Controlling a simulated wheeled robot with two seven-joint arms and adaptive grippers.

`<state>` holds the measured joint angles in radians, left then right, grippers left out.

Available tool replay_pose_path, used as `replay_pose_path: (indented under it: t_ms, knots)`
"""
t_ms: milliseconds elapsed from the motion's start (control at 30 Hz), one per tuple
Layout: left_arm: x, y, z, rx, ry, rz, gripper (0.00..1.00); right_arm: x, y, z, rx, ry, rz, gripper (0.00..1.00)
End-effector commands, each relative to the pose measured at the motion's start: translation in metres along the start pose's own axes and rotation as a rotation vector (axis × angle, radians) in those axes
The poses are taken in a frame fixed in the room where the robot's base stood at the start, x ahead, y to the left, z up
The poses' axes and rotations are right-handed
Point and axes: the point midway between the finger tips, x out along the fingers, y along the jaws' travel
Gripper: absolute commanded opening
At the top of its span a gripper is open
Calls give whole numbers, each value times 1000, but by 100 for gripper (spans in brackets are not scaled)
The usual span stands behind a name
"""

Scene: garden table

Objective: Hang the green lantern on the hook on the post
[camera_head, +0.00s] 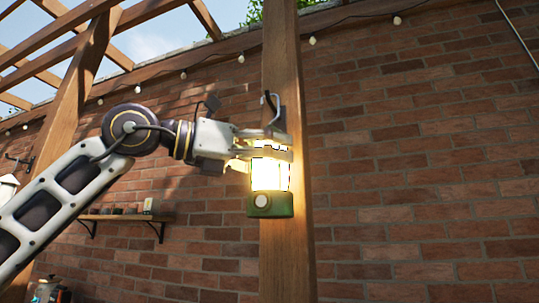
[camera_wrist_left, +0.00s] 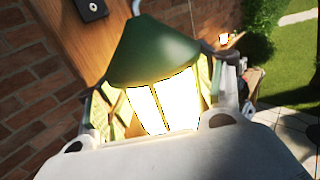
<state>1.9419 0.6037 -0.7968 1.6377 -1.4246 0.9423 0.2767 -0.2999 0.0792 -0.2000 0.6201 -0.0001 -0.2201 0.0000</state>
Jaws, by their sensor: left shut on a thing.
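The green lantern (camera_head: 271,204) is lit and upright in front of the wooden post (camera_head: 284,60). My left gripper (camera_head: 266,150) is shut around its glowing body, reaching in from the left. In the left wrist view, the lantern's green cone top (camera_wrist_left: 155,50) and bright panes sit between the two fingers (camera_wrist_left: 163,105). A thin grey handle rises from the top and leaves the picture. The dark hook (camera_head: 268,101) is on the post just above my gripper. Its plate (camera_wrist_left: 90,8) also shows in the left wrist view. I cannot tell whether the handle touches the hook. My right gripper is out of view.
A brick wall (camera_head: 420,170) stands behind the post, with a string of bulbs across its top. A small wall shelf (camera_head: 125,217) with several pots is at the left. Space right of the post is clear.

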Motion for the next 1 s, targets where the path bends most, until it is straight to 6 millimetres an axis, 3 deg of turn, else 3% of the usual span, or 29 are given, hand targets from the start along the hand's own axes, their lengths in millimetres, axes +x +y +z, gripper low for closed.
replay_pose_path:
  t_ms: [400,433,600,1000]
  knots:
    - [-1,0,0,1,-3,0,29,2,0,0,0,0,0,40]
    - [-1,0,0,1,-3,0,69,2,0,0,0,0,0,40]
    - [0,0,-1,1,-2,0,91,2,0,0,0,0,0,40]
    - [0,0,-2,0,2,0,93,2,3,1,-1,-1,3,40]
